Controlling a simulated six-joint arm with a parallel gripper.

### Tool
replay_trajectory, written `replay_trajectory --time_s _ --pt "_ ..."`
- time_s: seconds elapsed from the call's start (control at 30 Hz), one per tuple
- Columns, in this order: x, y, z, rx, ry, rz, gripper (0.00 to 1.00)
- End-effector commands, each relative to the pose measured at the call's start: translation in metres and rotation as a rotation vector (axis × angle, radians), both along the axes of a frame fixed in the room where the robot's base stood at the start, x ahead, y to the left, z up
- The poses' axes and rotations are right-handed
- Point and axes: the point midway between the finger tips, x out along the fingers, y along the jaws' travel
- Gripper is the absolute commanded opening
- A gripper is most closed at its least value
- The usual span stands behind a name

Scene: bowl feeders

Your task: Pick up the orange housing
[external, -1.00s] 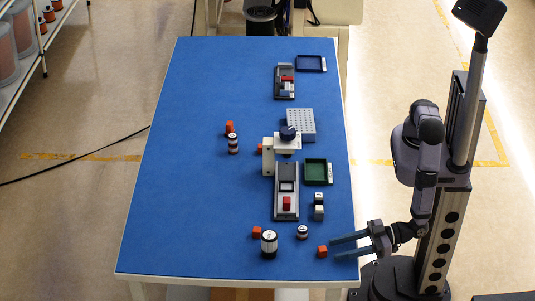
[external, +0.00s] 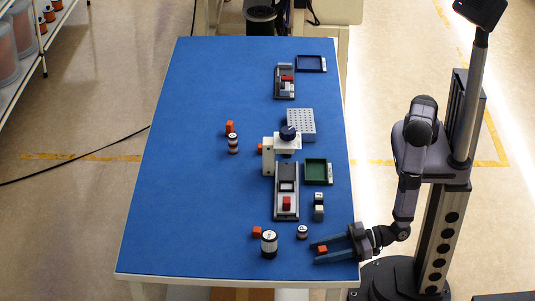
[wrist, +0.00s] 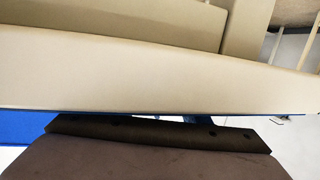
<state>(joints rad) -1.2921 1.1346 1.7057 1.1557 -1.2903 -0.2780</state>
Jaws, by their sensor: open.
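Several small orange blocks are on the blue table in the external view, and I cannot tell for sure which is the housing. One orange housing (external: 322,249) lies near the table's front right corner, between the two blue-grey fingers of my gripper (external: 316,254). The fingers are open, one on each side of it, and point left. I cannot tell whether either finger touches it. Another orange block (external: 257,232) stands behind the black-and-white spool. More orange blocks are near the table's middle (external: 229,126) and beside the white press (external: 260,148). The wrist view shows no housing.
A black-and-white spool (external: 269,244) and a smaller one (external: 302,232) stand left of my gripper. The table's left half is mostly clear.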

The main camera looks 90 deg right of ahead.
Motion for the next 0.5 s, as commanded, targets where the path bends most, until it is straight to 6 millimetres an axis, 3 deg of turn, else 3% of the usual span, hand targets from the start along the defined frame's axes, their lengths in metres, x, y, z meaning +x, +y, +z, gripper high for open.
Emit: replay_trajectory --time_s 0.03,0.2,0.5 --pt "-0.0002 0.0 -0.0001 0.0 0.0 0.0 0.4" --pt "-0.0003 -0.0001 0.0 0.0 0.0 0.0 0.0" --pt "-0.0004 0.0 0.0005 0.0 0.0 0.0 0.0"
